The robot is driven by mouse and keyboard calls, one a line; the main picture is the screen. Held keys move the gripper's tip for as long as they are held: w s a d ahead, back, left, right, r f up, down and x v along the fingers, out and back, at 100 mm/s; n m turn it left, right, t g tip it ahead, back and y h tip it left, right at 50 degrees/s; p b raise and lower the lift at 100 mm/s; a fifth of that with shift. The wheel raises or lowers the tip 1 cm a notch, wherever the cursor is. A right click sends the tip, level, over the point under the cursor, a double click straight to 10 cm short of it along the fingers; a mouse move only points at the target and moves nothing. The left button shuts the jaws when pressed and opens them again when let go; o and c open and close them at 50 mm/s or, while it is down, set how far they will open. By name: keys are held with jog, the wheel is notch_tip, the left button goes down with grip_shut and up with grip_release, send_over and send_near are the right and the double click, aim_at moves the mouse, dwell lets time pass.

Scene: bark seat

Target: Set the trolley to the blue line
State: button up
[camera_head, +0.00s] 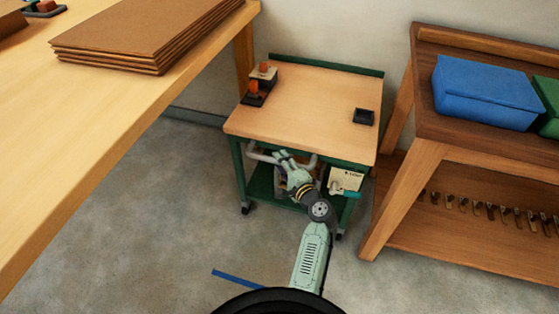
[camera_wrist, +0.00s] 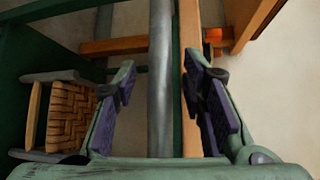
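The trolley (camera_head: 305,100) has a pale wooden top, a green frame and casters, and stands against the back wall between two benches. A grey bar handle (camera_head: 262,156) runs along its front edge. My gripper (camera_head: 283,158) is at this handle. In the wrist view the handle (camera_wrist: 161,80) passes between the two fingers of my gripper (camera_wrist: 162,105), with a gap on both sides, so the gripper is open around it. The blue line (camera_head: 236,279) is a short strip on the floor in front of the trolley, close to my base, apart from the trolley.
The trolley's top holds orange-and-black items (camera_head: 258,84) and a small black tray (camera_head: 363,116). A wooden workbench (camera_head: 110,125) with stacked boards stands left. A brown bench (camera_head: 470,135) with a blue box (camera_head: 486,92) stands close on the right. Floor before the trolley is clear.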

jog(key=shift+w+a, duration=0.3)
jog(key=shift+w, duration=0.15)
grip_shut()
dwell(0.7)
